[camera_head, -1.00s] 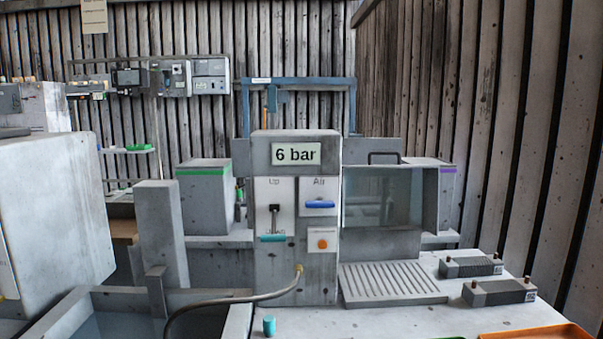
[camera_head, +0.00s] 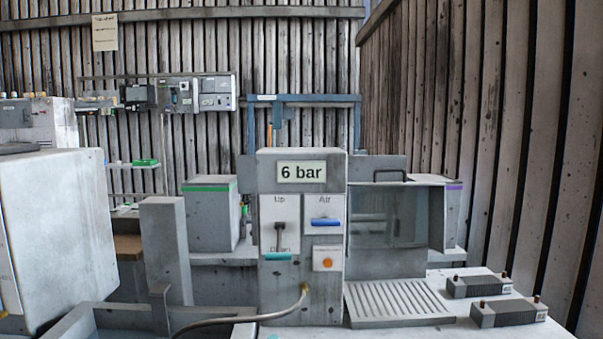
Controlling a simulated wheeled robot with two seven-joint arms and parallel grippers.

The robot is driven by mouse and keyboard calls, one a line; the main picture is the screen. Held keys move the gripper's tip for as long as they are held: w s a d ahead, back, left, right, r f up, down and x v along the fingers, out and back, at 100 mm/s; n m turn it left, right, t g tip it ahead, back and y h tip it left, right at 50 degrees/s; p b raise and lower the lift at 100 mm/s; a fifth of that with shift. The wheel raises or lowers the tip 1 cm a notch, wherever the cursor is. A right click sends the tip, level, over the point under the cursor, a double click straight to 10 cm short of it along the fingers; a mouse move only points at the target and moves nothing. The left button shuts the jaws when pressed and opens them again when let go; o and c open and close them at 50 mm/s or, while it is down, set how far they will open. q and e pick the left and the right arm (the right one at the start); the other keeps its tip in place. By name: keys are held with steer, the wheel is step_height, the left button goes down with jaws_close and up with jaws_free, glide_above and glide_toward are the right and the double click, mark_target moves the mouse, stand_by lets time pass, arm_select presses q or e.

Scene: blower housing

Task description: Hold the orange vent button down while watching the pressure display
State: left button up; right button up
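The orange vent button (camera_head: 327,262) is a small round knob on a white plate, low on the front of a grey control box (camera_head: 301,300). Nothing touches it. The pressure display (camera_head: 302,172) is a pale panel at the top of the same box and reads "6 bar". A blue Air handle (camera_head: 326,222) lies level just above the button. A lever with a teal end (camera_head: 278,257) hangs on the plate to the left, beside an up/down marking. Neither of my grippers is in view.
A hose (camera_head: 240,319) runs from the box's lower front to the left. A slatted grey tray (camera_head: 398,303) and two dark blocks with terminals (camera_head: 509,313) lie on the white bench to the right. A large pale cabinet (camera_head: 58,235) stands at the left.

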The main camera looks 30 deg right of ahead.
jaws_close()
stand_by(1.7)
